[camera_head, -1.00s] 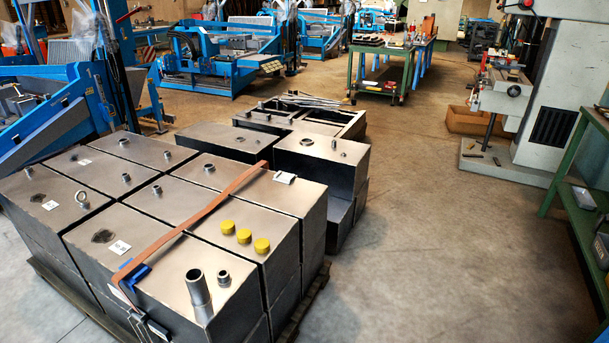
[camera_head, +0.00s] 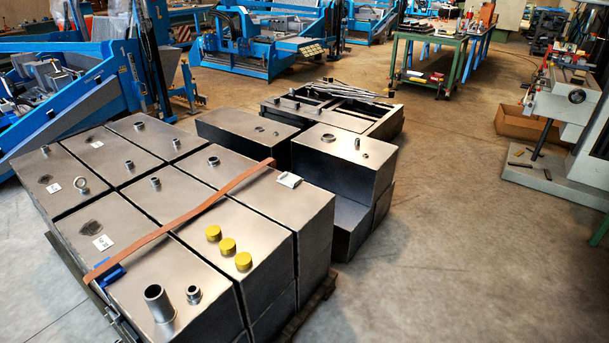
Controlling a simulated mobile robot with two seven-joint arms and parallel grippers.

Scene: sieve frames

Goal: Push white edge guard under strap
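An orange-brown strap (camera_head: 197,209) runs diagonally over the top of a block of grey metal boxes (camera_head: 150,265). A small white piece (camera_head: 289,180), which looks like the white edge guard, lies flat on the box top at the back right, close to the strap's far end and apart from it. A blue edge guard (camera_head: 108,272) sits at the strap's near left end, at the block's edge, and the strap passes over it. Neither of my grippers shows in this view.
Several yellow caps (camera_head: 228,246) and a wide pipe stub (camera_head: 159,302) stand up from the box tops near the strap. A second group of metal boxes (camera_head: 342,170) stands close behind the block. The concrete floor (camera_head: 450,240) to the right is clear.

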